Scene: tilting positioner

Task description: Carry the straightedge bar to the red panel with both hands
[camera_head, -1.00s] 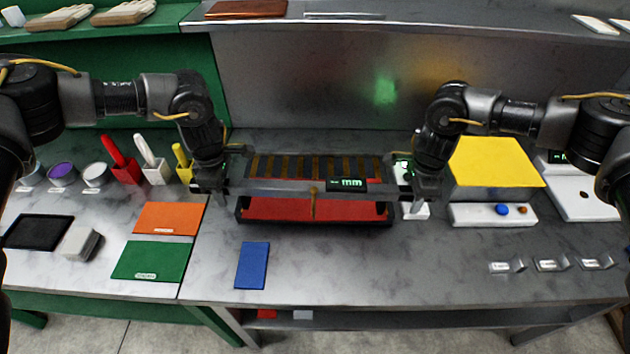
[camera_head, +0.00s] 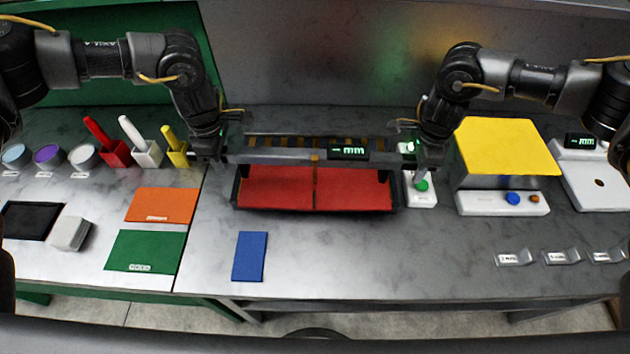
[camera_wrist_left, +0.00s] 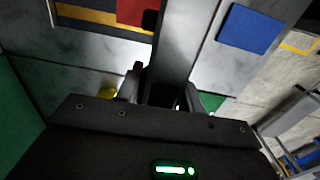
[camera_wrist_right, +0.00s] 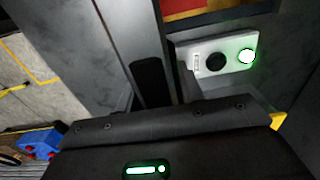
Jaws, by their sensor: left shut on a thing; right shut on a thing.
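The straightedge bar (camera_head: 270,154) is a long grey bar with a small mm display (camera_head: 347,153). It hangs level above the back part of the red panel (camera_head: 275,188), which lies in a dark frame. My left gripper (camera_head: 207,153) is shut on the bar's left end. My right gripper (camera_head: 428,160) is shut on its right end. The bar also runs between the fingers in the left wrist view (camera_wrist_left: 182,40) and the right wrist view (camera_wrist_right: 130,40). The bar hides part of the slatted area behind the panel.
A white box with a green button (camera_head: 421,192) stands right of the panel, beside a yellow-topped block (camera_head: 507,147). A blue plate (camera_head: 250,256) lies in front. Orange (camera_head: 162,205) and green (camera_head: 145,251) plates lie left.

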